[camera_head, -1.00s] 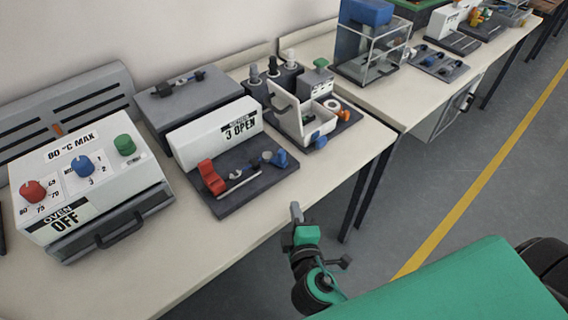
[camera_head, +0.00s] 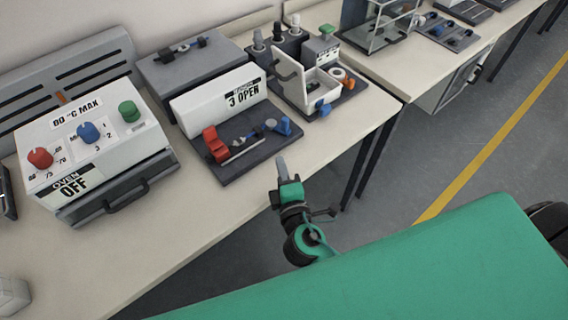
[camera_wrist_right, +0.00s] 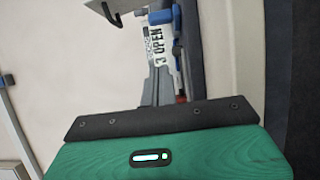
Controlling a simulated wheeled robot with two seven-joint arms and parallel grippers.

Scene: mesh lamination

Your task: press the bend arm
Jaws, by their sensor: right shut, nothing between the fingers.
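The bending station is a dark base plate (camera_head: 240,172) with a white housing labelled "3 OPEN" (camera_head: 218,100) behind it. On the plate are a red block (camera_head: 215,144), a thin metal bar (camera_head: 243,150) and a blue part (camera_head: 284,126). I cannot tell for certain which part is the bend arm. My right gripper (camera_head: 282,168) is shut and empty, in front of the plate's right side and apart from it. In the right wrist view its grey fingers (camera_wrist_right: 156,90) point towards the "3 OPEN" label (camera_wrist_right: 159,45) and partly hide the station. My left gripper is not seen.
The oven (camera_head: 95,150), marked "OFF", stands left of the station. A grey box (camera_head: 185,72) is behind. A white open unit (camera_head: 300,85) with a blue knob stands to the right. The table's front strip (camera_head: 205,220) is clear.

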